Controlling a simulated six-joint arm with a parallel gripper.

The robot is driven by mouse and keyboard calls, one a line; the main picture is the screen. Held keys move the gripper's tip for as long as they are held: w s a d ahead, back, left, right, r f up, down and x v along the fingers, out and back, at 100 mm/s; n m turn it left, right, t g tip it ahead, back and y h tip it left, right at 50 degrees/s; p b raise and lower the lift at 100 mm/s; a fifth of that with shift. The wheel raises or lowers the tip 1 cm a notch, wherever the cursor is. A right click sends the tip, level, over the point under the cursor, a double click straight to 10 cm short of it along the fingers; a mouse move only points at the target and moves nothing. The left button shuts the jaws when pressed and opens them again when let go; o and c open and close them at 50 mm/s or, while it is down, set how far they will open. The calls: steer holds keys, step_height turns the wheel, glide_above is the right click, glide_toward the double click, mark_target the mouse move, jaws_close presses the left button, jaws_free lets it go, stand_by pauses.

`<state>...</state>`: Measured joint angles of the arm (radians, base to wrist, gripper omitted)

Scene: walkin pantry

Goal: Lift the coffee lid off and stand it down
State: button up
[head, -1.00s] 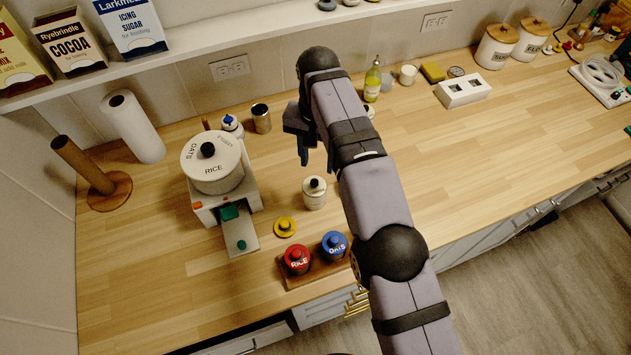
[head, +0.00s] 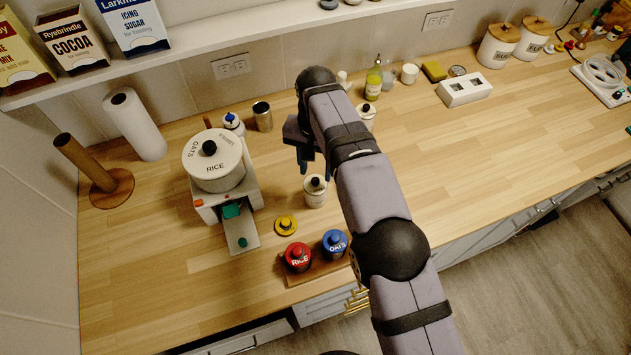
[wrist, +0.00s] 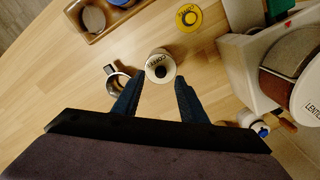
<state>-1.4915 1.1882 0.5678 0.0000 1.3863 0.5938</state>
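The coffee canister (head: 315,198) is small and cream-coloured and stands upright on the counter. Its pale lid (wrist: 155,59) has a black knob and is on the canister; lettering that seems to read COFFEE shows in the wrist view. My gripper (head: 309,170) points down just above and behind the canister in the head view. In the wrist view my gripper (wrist: 159,82) is open and empty, its two fingers apart with the lid and knob just beyond and between their tips. The fingers do not appear to touch the lid.
A yellow lid (head: 286,225) lies in front of the canister. The red RICE (head: 297,257) and blue OATS (head: 335,243) jars stand in a wooden tray. A white dispenser (head: 215,176) stands left. An open round container (wrist: 118,82) is close to my fingers.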

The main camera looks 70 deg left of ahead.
mark_target(315, 180)
steer(key=shift+s+d+f+p, duration=0.1)
steer(key=shift+f+p, duration=0.85)
steer(key=shift+f, duration=0.85)
jaws_close()
step_height(315, 180, up, 10)
steer(key=b, duration=0.2)
steer(key=shift+r+p, duration=0.35)
steer(key=shift+r+p, duration=0.35)
steer(key=shift+p, duration=0.1)
steer(key=shift+r+p, duration=0.8)
steer(key=shift+p, duration=0.4)
